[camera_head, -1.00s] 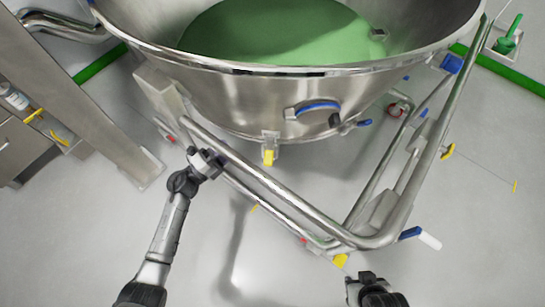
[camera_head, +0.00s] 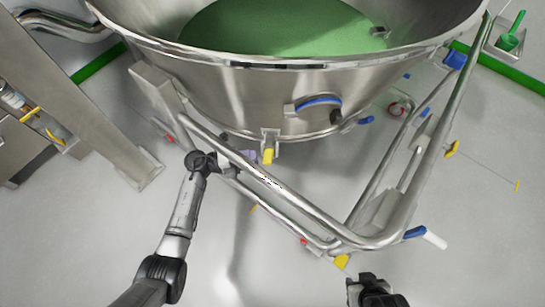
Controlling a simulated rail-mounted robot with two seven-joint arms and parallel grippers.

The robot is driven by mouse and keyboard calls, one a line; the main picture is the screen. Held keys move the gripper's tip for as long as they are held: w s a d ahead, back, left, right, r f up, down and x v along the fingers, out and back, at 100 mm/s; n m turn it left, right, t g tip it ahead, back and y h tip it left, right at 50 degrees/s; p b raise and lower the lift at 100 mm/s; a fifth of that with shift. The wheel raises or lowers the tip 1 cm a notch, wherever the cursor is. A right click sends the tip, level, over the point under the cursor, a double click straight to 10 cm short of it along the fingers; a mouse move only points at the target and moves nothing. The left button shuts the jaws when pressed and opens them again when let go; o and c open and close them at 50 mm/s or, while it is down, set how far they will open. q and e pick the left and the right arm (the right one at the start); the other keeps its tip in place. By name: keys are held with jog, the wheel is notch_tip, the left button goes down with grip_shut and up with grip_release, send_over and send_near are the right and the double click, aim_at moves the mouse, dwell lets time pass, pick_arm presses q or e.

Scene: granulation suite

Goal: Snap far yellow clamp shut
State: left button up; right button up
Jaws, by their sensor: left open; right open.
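A yellow clamp (camera_head: 268,155) hangs at the lower front edge of the steel bowl (camera_head: 230,100), beyond the front tube of the frame. My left gripper (camera_head: 250,157) reaches past this tube and is open beside the clamp, on its left. The tube partly hides the fingers, and I cannot tell whether they touch the clamp. Other yellow pieces show at the near corner of the frame (camera_head: 341,261) and at its right side (camera_head: 452,149). My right gripper (camera_head: 368,282) is open and empty at the bottom, in front of the near corner.
The steel tube frame (camera_head: 290,213) surrounds the bowl, which holds green material (camera_head: 280,30). A blue-handled fitting (camera_head: 318,101) sits right of the clamp. A steel post (camera_head: 85,110) stands at left. The floor in front is clear.

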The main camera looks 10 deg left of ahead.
aim_at(272, 155)
pick_arm(q)
jog(key=shift+b+x, duration=1.05)
jog(key=shift+x, duration=2.35)
grip_shut()
